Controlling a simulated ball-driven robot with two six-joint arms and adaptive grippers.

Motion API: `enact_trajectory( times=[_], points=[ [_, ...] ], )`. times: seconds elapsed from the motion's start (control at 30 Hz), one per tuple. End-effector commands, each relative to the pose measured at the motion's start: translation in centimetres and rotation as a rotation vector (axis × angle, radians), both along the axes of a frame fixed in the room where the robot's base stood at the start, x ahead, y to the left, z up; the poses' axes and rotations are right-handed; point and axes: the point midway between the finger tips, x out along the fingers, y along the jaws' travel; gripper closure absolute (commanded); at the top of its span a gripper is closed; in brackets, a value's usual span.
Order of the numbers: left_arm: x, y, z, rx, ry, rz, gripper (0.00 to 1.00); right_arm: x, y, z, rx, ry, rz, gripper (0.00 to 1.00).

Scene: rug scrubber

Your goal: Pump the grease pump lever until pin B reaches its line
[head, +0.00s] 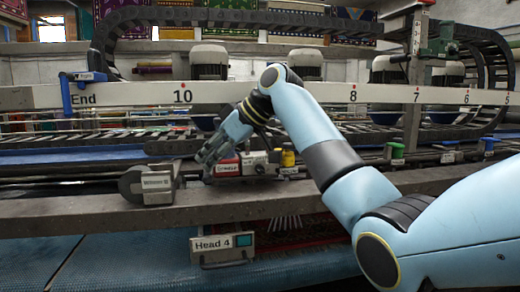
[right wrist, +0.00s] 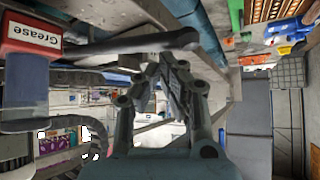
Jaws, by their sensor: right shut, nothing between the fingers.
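The grease pump (head: 258,162), with its red and white label, sits on the grey rail in the middle of the head view. In the right wrist view its Grease label (right wrist: 33,36) shows upside down at the upper left. A dark lever (right wrist: 125,44) with a rounded end reaches right from it. My right gripper (head: 207,158) is at the pump's left end. In the wrist view its fingers (right wrist: 168,68) are shut and empty, close to the lever's end; I cannot tell whether they touch it. Pin B and its line cannot be made out. My left gripper is out of view.
A grey clamp-like block (head: 147,185) stands on the rail left of the pump. A numbered white beam (head: 130,95) runs across behind. A Head 4 sign (head: 222,243) hangs below the rail. Yellow caps (head: 288,157) stand right of the pump.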

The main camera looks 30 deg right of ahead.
Motion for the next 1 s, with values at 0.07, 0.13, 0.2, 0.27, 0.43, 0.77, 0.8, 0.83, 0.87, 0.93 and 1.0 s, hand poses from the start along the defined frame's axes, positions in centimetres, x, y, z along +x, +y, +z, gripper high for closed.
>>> enact_trajectory(
  times=[0.07, 0.13, 0.2, 0.27, 0.43, 0.77, 0.8, 0.83, 0.87, 0.93, 1.0],
  points=[
    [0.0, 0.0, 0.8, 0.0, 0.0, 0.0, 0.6, 0.0, 0.0, 0.8, -0.001, 0.001, 0.0, 1.0],
    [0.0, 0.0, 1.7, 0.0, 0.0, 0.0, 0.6, 0.0, 0.0, 1.7, 0.0, 0.0, 0.0, 1.0],
    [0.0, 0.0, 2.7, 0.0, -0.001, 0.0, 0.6, 0.0, 0.0, 2.7, 0.0, 0.0, 0.0, 1.0],
    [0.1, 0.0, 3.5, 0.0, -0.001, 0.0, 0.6, 0.0, 0.0, 3.6, 0.0, 0.0, 0.0, 1.0],
    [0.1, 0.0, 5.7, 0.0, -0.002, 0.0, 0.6, 0.0, 0.0, 5.8, 0.0, 0.0, 0.0, 1.0],
    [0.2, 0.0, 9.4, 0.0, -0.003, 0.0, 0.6, 0.0, 0.0, 9.9, -0.001, 0.0, 0.001, 1.0],
    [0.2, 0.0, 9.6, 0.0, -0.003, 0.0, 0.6, 0.0, 0.0, 10.1, -0.001, 0.0, 0.001, 1.0],
    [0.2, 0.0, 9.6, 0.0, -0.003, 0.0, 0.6, 0.0, 0.0, 10.2, -0.001, 0.0, 0.001, 1.0],
    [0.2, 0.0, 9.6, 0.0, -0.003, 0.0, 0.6, 0.0, 0.0, 10.2, -0.001, 0.0, 0.001, 1.0],
    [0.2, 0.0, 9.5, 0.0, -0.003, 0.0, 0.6, 0.0, 0.0, 10.0, -0.001, 0.0, 0.001, 1.0],
    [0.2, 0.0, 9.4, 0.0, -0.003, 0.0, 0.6, 0.0, 0.0, 9.9, 0.0, 0.0, 0.0, 1.0]
  ],
)
